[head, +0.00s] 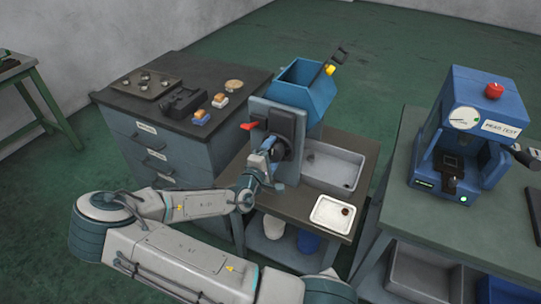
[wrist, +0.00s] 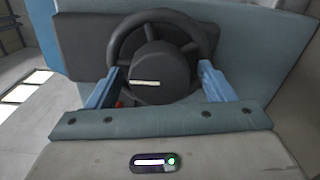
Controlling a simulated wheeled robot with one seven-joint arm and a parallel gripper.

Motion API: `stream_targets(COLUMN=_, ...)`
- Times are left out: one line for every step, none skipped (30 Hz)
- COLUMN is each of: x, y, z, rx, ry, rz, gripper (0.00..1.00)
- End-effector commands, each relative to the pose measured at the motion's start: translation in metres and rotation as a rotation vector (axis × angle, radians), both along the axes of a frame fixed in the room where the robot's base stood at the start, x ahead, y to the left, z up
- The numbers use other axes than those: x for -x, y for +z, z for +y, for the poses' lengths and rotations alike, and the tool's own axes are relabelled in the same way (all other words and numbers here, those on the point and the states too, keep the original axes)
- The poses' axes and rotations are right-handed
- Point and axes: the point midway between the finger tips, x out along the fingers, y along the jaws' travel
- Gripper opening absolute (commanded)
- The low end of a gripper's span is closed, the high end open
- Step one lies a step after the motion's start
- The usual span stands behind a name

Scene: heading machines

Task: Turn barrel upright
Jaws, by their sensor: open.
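The blue open-topped container (head: 300,90), which looks like the barrel, sits tilted on top of the grey machine (head: 290,165). On the machine's front is a dark handwheel (head: 281,122) with a black round hub. The wrist view shows the handwheel (wrist: 122,47) and its hub (wrist: 157,78), whose white mark lies nearly level. My gripper (head: 268,150) is at the machine's front, facing the wheel. In the wrist view my gripper (wrist: 158,85) is open, with one blue finger on each side of the hub. I cannot tell whether the fingers touch it.
A red lever (head: 249,126) sticks out left of the wheel. A grey tray (head: 332,165) and a white tray (head: 332,213) are on the bench at right. A drawer cabinet (head: 170,150) stands at left. A blue press (head: 462,130) stands on the green table at right.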

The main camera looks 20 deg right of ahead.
Motion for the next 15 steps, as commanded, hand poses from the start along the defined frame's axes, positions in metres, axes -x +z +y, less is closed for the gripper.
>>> stream_targets(x=0.0, y=0.0, z=0.001, rx=-0.001, ry=0.0, rz=-0.001, gripper=0.76)
stream_targets(x=0.001, y=0.0, z=0.002, rx=0.0, ry=0.001, rz=-0.001, gripper=0.76)
stream_targets(x=0.002, y=0.0, z=0.004, rx=0.0, ry=0.001, rz=-0.001, gripper=0.76)
stream_targets(x=0.003, y=0.0, z=0.005, rx=-0.001, ry=0.002, rz=-0.002, gripper=0.76)
stream_targets(x=0.005, y=0.0, z=0.007, rx=-0.001, ry=0.002, rz=-0.002, gripper=0.76)
stream_targets(x=0.007, y=-0.001, z=0.011, rx=-0.001, ry=0.002, rz=-0.002, gripper=0.76)
stream_targets(x=0.009, y=-0.001, z=0.014, rx=-0.001, ry=0.003, rz=-0.002, gripper=0.76)
stream_targets(x=0.012, y=-0.001, z=0.018, rx=-0.001, ry=0.004, rz=-0.002, gripper=0.76)
stream_targets(x=0.016, y=-0.001, z=0.023, rx=-0.001, ry=0.004, rz=-0.002, gripper=0.76)
stream_targets(x=0.019, y=-0.001, z=0.026, rx=-0.001, ry=0.005, rz=-0.001, gripper=0.76)
stream_targets(x=0.022, y=-0.001, z=0.031, rx=0.0, ry=0.005, rz=-0.002, gripper=0.76)
stream_targets(x=0.026, y=-0.001, z=0.036, rx=0.0, ry=0.005, rz=-0.002, gripper=0.76)
stream_targets(x=0.029, y=-0.001, z=0.04, rx=0.0, ry=0.005, rz=-0.002, gripper=0.76)
stream_targets(x=0.033, y=-0.001, z=0.044, rx=0.0, ry=0.004, rz=-0.001, gripper=0.76)
stream_targets(x=0.037, y=0.0, z=0.049, rx=-0.002, ry=0.006, rz=0.0, gripper=0.76)
